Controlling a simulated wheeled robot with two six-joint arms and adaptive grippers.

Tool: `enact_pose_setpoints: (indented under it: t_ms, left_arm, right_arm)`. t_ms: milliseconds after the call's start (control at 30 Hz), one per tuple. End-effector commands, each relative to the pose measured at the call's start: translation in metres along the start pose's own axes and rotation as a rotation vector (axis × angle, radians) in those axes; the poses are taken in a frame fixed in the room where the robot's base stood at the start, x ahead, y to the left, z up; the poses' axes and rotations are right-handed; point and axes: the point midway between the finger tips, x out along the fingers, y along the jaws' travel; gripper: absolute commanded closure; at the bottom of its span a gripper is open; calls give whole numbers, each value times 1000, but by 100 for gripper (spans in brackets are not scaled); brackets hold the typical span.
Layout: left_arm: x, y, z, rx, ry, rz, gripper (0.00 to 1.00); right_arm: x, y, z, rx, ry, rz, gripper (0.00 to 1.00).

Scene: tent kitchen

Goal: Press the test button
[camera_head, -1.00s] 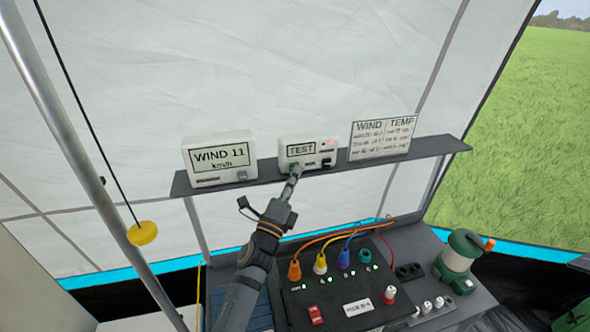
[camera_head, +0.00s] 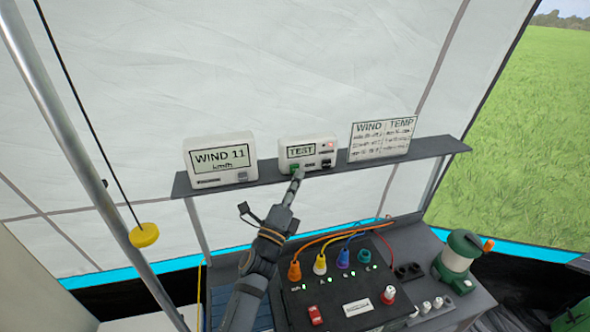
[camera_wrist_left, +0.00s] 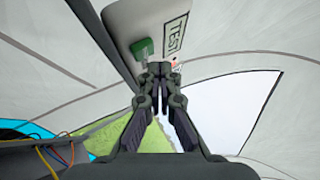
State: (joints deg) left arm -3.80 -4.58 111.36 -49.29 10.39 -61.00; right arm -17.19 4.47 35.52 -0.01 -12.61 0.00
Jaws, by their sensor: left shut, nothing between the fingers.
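The white test box (camera_head: 309,149) stands on the dark shelf, with a "TEST" display and a small red light on its front. A green button (camera_head: 294,169) sits at the lower left of that front. It also shows in the left wrist view (camera_wrist_left: 144,48), just beyond my fingertips. My left gripper (camera_head: 298,175) is shut and empty, its tips right at or just below the green button. I cannot tell whether the tips touch the button. The tips show together in the left wrist view (camera_wrist_left: 159,69). My right gripper is not in view.
A white wind display (camera_head: 221,160) reading "WIND 11 km/h" stands left of the test box. A WIND/TEMP card (camera_head: 381,138) stands to its right. Below are a black panel (camera_head: 340,290) with coloured plugs and cables, and a green lantern (camera_head: 459,257). A pole (camera_head: 80,160) rises at left.

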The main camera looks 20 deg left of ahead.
Motion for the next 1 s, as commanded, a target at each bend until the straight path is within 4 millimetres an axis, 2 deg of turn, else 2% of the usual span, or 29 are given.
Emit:
enact_pose_setpoints:
  t_ms: [167,600,1000]
  left_arm:
    - [-4,-5,-4,-1,0,1,100]
    - [-34,-25,-24,-5,-2,3,100]
    - [-36,-24,-26,-5,-2,5,100]
  right_arm:
    - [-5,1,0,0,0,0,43]
    - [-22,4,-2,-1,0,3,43]
    - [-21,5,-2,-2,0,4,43]
